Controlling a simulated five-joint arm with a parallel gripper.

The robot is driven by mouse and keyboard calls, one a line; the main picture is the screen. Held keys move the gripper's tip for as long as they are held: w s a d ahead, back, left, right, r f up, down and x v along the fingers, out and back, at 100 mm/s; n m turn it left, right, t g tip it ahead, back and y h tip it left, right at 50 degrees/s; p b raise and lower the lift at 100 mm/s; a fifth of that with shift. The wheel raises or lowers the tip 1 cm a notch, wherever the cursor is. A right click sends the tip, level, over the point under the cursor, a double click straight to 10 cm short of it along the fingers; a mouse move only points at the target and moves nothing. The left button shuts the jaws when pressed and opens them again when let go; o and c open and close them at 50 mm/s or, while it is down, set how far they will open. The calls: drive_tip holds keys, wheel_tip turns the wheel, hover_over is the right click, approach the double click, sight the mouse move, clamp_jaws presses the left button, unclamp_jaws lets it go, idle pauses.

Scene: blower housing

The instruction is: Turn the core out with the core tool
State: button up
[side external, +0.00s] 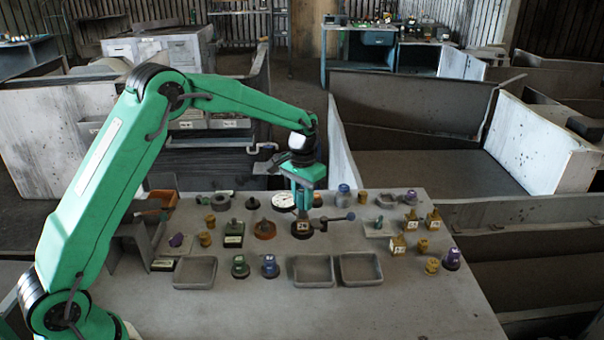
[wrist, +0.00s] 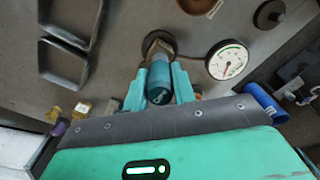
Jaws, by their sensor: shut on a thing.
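My gripper (side external: 302,206) points down over the middle of the table. Its two teal fingers are shut on a teal cylindrical handle, which I take to be the core tool (wrist: 159,86). In the wrist view the handle's far end meets a dark round piece with a brownish rim (wrist: 158,43). In the side view a dark round base with a pale label (side external: 302,229) sits directly below the fingers. Whether the tool is seated in it, and where the core is, I cannot tell; the fingers and handle hide the contact.
A white dial gauge (wrist: 227,60) lies close beside the gripper, and an orange-brown round piece (side external: 264,229) stands to its left. Grey trays (side external: 312,285) lie in front. The table's front is clear.

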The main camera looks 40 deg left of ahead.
drive_tip(key=shift+n, duration=2)
drive_tip(key=shift+n, duration=2)
drive_tip(key=shift+n, duration=2)
